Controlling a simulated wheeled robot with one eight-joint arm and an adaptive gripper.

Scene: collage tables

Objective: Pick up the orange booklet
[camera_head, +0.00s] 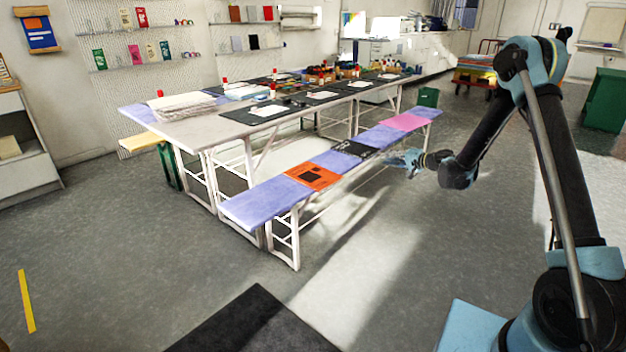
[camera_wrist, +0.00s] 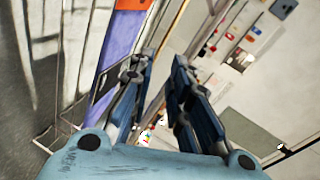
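The orange booklet (camera_head: 313,176) lies flat on the bluish-purple bench (camera_head: 250,207), with a dark square printed on it. An orange patch at the top edge of the wrist view (camera_wrist: 133,4) looks like part of it, mostly cut off. My gripper (camera_head: 392,161) hangs beside the bench, to the right of the booklet and apart from it. In the wrist view my gripper (camera_wrist: 163,56) has its two fingers parted, with nothing held between them.
A black item (camera_head: 355,149) and a pink item (camera_head: 404,122) lie farther along the bench. A long table (camera_head: 190,131) with papers and supplies stands behind it. A dark mat (camera_head: 255,325) lies on the floor in front. The floor right of the bench is mostly clear.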

